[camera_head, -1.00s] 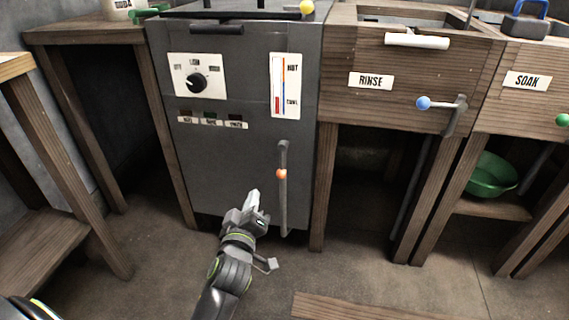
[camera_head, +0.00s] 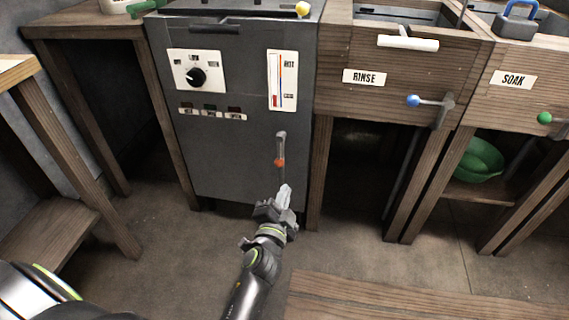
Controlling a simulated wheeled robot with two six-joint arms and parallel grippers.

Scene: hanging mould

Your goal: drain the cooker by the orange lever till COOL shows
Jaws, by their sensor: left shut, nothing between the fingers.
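The dark grey cooker (camera_head: 232,150) stands at centre-left. Its orange lever knob (camera_head: 280,162) sits on a grey upright bar on the lower right of its front. The bar's lower part is hidden behind my left gripper. A narrow gauge (camera_head: 282,80) marked HOT at the top has a smaller label near the bottom, blurred now; red shows low in its left column. My left gripper (camera_head: 284,195) is shut and empty, its fingertips just below the orange knob; I cannot tell whether they touch the bar. My right gripper is not in view.
The cooker has a black dial (camera_head: 196,77) and small dark label windows (camera_head: 210,111). To the right are the RINSE vat (camera_head: 338,100) with a blue-knobbed lever (camera_head: 414,101) and the SOAK vat (camera_head: 480,110). A wooden plank edge (camera_head: 400,298) lies at the bottom; bare floor is between.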

